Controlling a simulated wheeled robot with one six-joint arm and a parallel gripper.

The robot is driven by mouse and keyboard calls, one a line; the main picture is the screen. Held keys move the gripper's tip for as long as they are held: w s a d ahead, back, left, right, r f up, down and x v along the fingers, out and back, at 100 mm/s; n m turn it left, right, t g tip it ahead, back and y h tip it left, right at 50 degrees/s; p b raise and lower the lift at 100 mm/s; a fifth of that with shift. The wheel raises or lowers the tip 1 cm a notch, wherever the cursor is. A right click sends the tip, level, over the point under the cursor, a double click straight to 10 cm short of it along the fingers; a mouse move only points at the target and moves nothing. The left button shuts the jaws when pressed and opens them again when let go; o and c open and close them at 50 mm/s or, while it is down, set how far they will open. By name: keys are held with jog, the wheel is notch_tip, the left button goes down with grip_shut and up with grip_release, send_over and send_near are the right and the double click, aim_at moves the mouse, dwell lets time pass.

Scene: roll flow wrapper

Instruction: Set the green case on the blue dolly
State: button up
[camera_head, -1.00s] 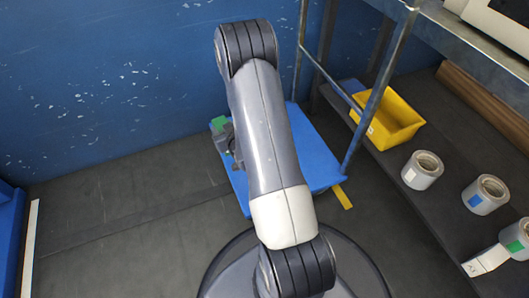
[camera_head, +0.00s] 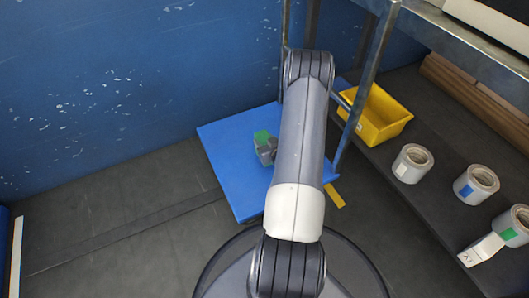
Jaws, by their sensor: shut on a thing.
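The blue dolly (camera_head: 230,165) lies on the floor against the blue wall, its flat deck bare on the left. My arm reaches over it and hides its right part. My gripper (camera_head: 267,152) shows partly as a dark grey shape just left of my arm, over the deck. It is shut on the green case (camera_head: 262,138), of which only a small green part shows. I cannot tell whether the case touches the deck or hangs above it.
A metal rack post (camera_head: 362,90) stands at the dolly's right edge. The rack's low shelf holds a yellow bin (camera_head: 380,118) and several grey rolls, one with a blue label (camera_head: 476,183). Open floor (camera_head: 120,220) lies to the left.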

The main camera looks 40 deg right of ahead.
jog(key=shift+f+b, duration=0.8)
jog(key=shift+f, duration=1.2)
jog(key=shift+f, duration=0.1)
jog(key=shift+f+b, duration=0.15)
jog(key=shift+b, duration=0.15)
jog(key=o, duration=1.1)
jog(key=shift+r+p, duration=0.25)
jog(key=shift+p, duration=0.05)
jog(key=shift+s+r, duration=0.15)
jog(key=shift+s, duration=0.1)
jog(key=p+v, duration=0.3)
jog(key=v, duration=0.8)
jog(key=shift+s, duration=0.2)
